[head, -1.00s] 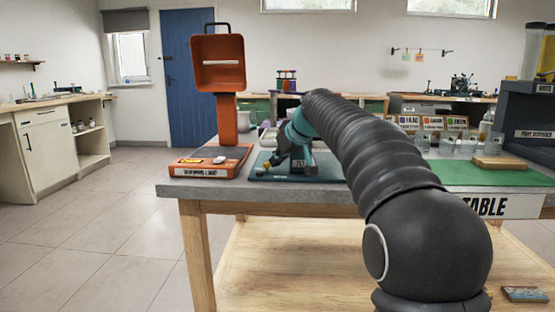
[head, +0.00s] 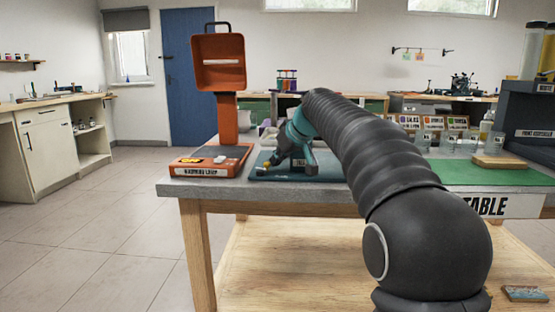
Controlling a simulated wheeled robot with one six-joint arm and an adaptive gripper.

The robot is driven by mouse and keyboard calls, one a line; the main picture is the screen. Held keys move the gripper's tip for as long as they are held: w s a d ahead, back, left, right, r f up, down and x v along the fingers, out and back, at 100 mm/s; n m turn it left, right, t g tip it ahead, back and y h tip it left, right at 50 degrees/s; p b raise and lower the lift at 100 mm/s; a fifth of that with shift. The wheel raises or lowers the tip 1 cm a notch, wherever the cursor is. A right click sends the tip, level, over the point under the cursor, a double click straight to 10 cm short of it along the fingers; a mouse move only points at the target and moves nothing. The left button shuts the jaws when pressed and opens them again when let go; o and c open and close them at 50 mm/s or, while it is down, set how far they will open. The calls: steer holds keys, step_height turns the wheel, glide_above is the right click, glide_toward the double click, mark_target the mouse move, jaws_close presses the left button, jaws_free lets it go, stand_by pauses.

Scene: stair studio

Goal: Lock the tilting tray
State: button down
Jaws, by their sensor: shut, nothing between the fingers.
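My arm reaches over the worktable (head: 330,196), and its teal end with my gripper (head: 268,163) is low over a flat dark-teal base (head: 300,174) near the front edge. The fingers are small and partly hidden by the arm; they look shut and empty. A partly covered label sits on the teal base. I cannot pick out the tilting tray or its lock for certain; the arm hides much of that area.
An orange warming lamp (head: 219,64) stands left of my gripper, its base (head: 205,166) at the table corner. A green mat (head: 490,173) with a wooden block (head: 500,161) lies at the right. A dark dispenser (head: 528,115) stands far right. The floor at left is clear.

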steer(key=shift+s, duration=0.1)
stand_by(0.3)
steer(key=shift+s+a+b, duration=0.35)
steer(key=shift+s+a, duration=0.2)
steer(key=v, duration=1.2)
